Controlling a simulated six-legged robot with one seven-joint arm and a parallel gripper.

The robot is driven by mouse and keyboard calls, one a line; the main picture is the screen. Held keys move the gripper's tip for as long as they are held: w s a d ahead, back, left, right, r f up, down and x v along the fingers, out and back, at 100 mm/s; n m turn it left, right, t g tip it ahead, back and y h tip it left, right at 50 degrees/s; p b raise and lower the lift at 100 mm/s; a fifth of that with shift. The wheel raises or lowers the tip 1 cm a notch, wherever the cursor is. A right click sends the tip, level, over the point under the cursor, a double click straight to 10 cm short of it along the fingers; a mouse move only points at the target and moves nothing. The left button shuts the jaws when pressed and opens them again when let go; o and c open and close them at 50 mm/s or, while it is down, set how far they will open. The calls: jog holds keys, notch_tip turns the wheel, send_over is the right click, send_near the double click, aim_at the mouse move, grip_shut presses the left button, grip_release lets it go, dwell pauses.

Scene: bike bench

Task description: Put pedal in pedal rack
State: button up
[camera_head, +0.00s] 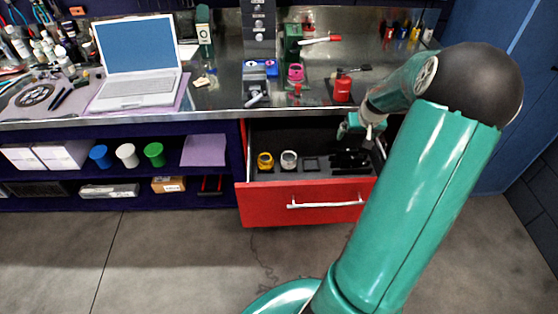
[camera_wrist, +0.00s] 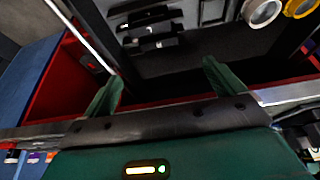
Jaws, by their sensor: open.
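My gripper (camera_head: 352,128) is over the right part of the open red drawer (camera_head: 270,206). In the wrist view its two green fingers (camera_wrist: 162,76) are apart with nothing between them. Several black pieces (camera_head: 350,160), pedal-like in shape, sit in the dark tray at the drawer's right front. They also show in the wrist view (camera_wrist: 150,30), lying side by side beyond the fingers and apart from them. I cannot tell which part of the tray is the pedal rack, or whether the pieces are seated in slots.
A yellow ring (camera_head: 265,160) and a white ring (camera_head: 289,158) sit in the tray, left of an empty square slot (camera_head: 311,163). The bench edge (camera_head: 210,117) overhangs the drawer's back.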

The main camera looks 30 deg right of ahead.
jog(key=w+a+r+n, duration=0.1)
jog(key=a+r+n, duration=0.1)
jog(key=a+r, duration=0.8)
jog(key=w+a+r+n, duration=0.1)
jog(key=a+r, duration=0.4)
jog(key=a, duration=1.2)
jog(key=s+a+r+n+t+y, duration=0.1)
jog(key=s+a+r, duration=0.1)
jog(key=s+a, duration=0.4)
jog(key=s+a+r+n+y, duration=0.1)
jog(key=s+a+r+n, duration=0.1)
jog(key=s+a, duration=0.5)
jog(key=a, duration=0.4)
jog(key=shift+a+r+t, duration=0.3)
jog(key=shift+a+t, duration=0.1)
jog(key=shift+d, duration=0.15)
